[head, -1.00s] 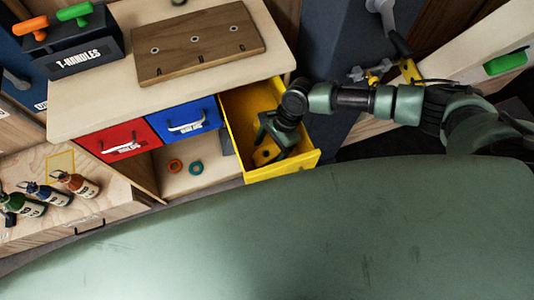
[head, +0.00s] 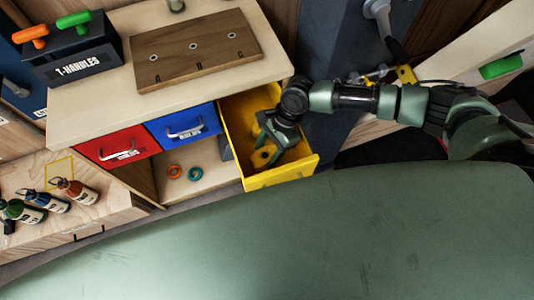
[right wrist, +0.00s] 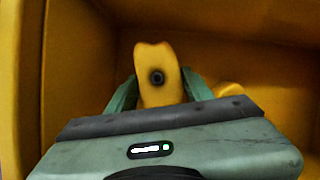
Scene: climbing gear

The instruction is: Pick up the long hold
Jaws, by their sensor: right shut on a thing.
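The long hold (right wrist: 157,72) is yellow with a dark bolt hole and lies inside the open yellow drawer (head: 290,172). In the right wrist view it stands between the two green fingers of my right gripper (right wrist: 158,92), which is shut on it. In the head view the right gripper (head: 270,149) reaches down into the drawer, and its fingers and wrist hide part of the hold (head: 261,158). A second yellow piece (right wrist: 231,89) shows to the right of the gripper in the wrist view, partly hidden. My left gripper is not in view.
Drawer walls stand close around the gripper. Left of it are the shut blue drawer (head: 182,125) and red drawer (head: 118,147), with a wooden board (head: 196,50) on top. Orange and teal rings (head: 175,172) sit on the shelf below. Bottles (head: 75,190) stand far left.

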